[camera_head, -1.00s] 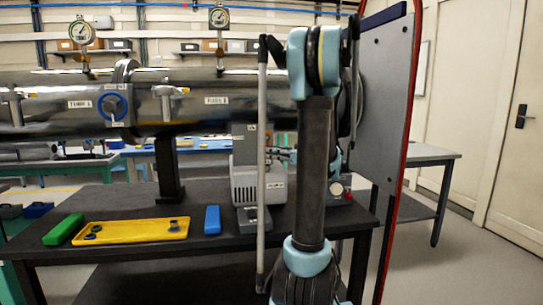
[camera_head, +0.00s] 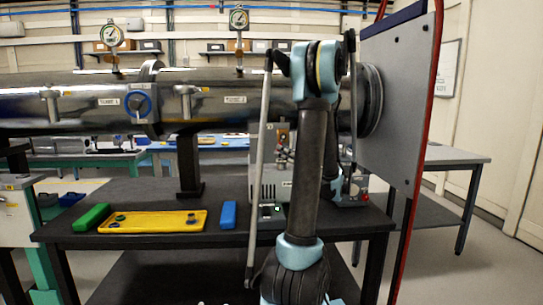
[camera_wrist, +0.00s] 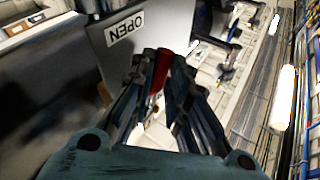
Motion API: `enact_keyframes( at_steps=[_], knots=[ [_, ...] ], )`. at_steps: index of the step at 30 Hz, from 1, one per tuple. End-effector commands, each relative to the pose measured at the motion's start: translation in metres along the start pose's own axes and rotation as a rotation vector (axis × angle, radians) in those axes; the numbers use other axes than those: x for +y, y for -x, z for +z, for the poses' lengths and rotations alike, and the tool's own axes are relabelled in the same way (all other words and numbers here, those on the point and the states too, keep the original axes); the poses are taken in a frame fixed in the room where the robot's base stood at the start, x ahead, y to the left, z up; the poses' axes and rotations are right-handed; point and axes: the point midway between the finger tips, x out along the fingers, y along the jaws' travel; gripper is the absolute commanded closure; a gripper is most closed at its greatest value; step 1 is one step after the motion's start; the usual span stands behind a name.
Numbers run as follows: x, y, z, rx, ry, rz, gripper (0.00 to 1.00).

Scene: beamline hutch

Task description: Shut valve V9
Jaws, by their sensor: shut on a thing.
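In the wrist view my gripper (camera_wrist: 158,62) has its dark fingers closed around a slim red piece (camera_wrist: 159,77), which looks like a handle. The piece is partly hidden by the fingers. A grey panel with a white OPEN label (camera_wrist: 125,29), upside down in this view, stands just beyond and to the left of the fingers. I cannot read a V9 label in either view. In the head view my gripper is not clearly visible; my arm rises in front of the bench.
A steel pipe (camera_head: 220,100) with a blue handwheel (camera_head: 139,104) runs above the dark bench (camera_head: 150,188). The bench holds a yellow tray (camera_head: 178,220), a green block (camera_head: 91,217) and a blue block (camera_head: 228,214). A large red-edged grey panel (camera_head: 400,110) stands close at right.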

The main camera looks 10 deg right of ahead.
Motion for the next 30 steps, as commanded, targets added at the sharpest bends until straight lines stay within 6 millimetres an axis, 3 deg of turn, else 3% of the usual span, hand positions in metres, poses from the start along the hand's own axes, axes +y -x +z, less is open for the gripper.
enact_keyframes(
  at_steps=[14,15,17,30],
  knots=[
    [0.009,0.012,-0.006,0.030,-0.010,0.023,1.00],
    [0.009,0.012,-0.006,0.030,-0.010,0.023,0.76],
    [0.009,0.012,-0.006,0.030,-0.009,0.023,0.65],
    [0.008,0.017,-0.005,0.029,-0.009,0.022,0.65]
  ],
)
